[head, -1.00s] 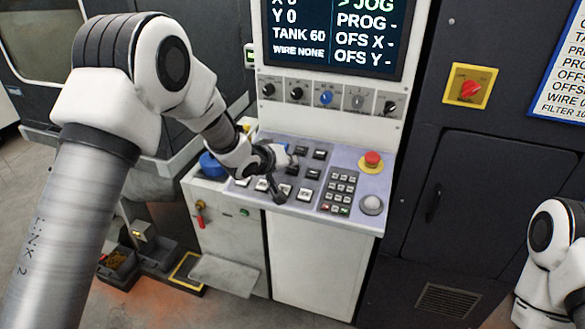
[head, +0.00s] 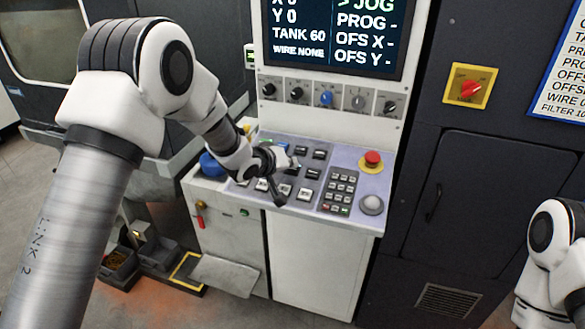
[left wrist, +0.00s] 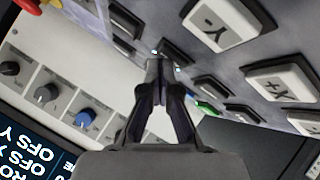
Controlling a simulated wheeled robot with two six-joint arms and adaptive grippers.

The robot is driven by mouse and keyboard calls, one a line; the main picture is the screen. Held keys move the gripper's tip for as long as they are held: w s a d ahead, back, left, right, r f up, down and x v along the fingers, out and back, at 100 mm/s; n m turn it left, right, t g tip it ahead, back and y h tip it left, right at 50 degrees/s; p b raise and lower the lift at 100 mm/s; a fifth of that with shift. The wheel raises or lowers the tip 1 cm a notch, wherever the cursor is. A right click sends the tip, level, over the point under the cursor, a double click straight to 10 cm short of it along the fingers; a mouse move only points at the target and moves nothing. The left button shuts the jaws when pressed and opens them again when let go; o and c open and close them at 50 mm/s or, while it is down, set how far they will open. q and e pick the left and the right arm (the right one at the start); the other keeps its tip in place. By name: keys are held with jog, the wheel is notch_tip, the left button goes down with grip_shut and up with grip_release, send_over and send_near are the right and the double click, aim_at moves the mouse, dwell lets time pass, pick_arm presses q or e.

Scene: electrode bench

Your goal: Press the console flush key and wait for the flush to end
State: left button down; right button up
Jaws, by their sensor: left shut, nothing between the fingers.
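The console panel (head: 345,165) is a pale sloped board with several rows of dark and white keys below a screen. My left gripper (head: 293,163) reaches in from the left, low over the back rows of keys, shut and empty. In the left wrist view my left gripper (left wrist: 160,62) has its fingertips together beside a dark key (left wrist: 177,52) with small bluish lights near it. I cannot tell whether the tips touch it. I cannot read which key is the flush key. The screen (head: 335,35) reads JOG, TANK 60 and WIRE NONE. My right gripper is out of view.
A red emergency stop (head: 372,159) and a number keypad (head: 339,190) are on the panel's right. A row of knobs (head: 327,98) runs above the keys. White keys marked Y- (left wrist: 222,22) and X+ (left wrist: 282,84) lie near the fingers.

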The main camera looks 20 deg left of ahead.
pick_arm(q)
jog(key=shift+s+r+p, duration=0.1)
jog(key=shift+r+p, duration=0.6)
jog(key=shift+p, duration=0.1)
jog(key=shift+s+r, duration=0.1)
jog(key=shift+r, duration=0.1)
jog(key=shift+r+p, duration=0.3)
jog(key=shift+p, duration=0.2)
jog(key=r+p, duration=0.1)
jog(key=r, duration=0.1)
jog(key=s+r+p, duration=0.1)
jog(key=r+p, duration=0.1)
